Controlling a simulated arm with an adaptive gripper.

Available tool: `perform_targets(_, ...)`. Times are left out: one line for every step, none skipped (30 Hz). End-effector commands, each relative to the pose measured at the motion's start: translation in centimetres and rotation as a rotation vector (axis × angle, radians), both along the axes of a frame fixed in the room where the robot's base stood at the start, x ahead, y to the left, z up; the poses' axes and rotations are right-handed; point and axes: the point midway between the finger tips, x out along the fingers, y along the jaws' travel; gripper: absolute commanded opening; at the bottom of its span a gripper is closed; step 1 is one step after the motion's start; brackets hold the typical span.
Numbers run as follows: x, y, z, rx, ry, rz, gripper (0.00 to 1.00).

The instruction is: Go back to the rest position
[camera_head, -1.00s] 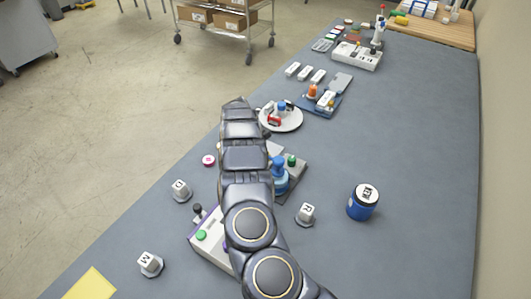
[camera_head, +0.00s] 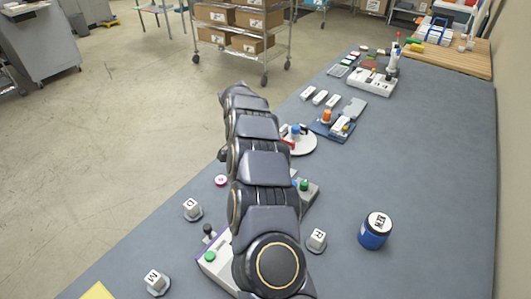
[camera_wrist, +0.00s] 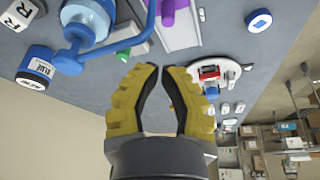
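My gripper (camera_wrist: 160,70) shows in the wrist view as two yellow fingers with dark pads. Their tips come together and nothing is held between them. It points out above the grey table (camera_head: 420,170), apart from the things there. In the head view my arm rises over the table from the bottom middle, and my gripper cannot be made out there. A blue item with a round part and a bent arm (camera_wrist: 78,50) lies beyond the left finger in the wrist view.
A white plate (camera_head: 304,144) lies behind. The table's right side is largely clear.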

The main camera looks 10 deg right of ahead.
Motion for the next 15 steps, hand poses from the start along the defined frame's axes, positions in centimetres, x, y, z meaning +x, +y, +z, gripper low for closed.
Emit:
perform_targets(0.0, 0.1, 0.2, 0.0, -0.001, 0.0, 0.0)
perform_targets(0.0, 0.1, 0.3, 0.0, -0.001, -0.001, 0.0)
perform_targets(0.0, 0.1, 0.3, 0.0, -0.001, -0.001, 0.0)
perform_targets(0.0, 0.1, 0.3, 0.0, -0.001, 0.0, 0.0)
perform_targets(-0.1, 0.1, 0.4, 0.002, 0.0, 0.002, 0.0)
perform_targets(-0.1, 0.2, 0.5, 0.007, 0.004, 0.009, 0.0)
perform_targets(-0.3, 0.4, 0.7, 0.013, 0.007, 0.019, 0.0)
perform_targets(-0.5, 0.6, 1.0, 0.023, 0.013, 0.033, 0.0)
perform_targets(-0.9, 1.0, 1.5, 0.04, 0.025, 0.061, 0.0)
perform_targets(-1.3, 1.4, 2.0, 0.056, 0.038, 0.087, 0.0)
perform_targets(-1.8, 1.8, 2.7, 0.073, 0.05, 0.118, 0.0)
perform_targets(-2.5, 2.4, 3.7, 0.099, 0.066, 0.166, 0.0)
perform_targets(-3.3, 2.9, 4.5, 0.119, 0.081, 0.208, 0.0)
perform_targets(-4.1, 3.4, 5.4, 0.139, 0.094, 0.253, 0.0)
perform_targets(-5.2, 3.9, 6.6, 0.161, 0.111, 0.312, 0.0)
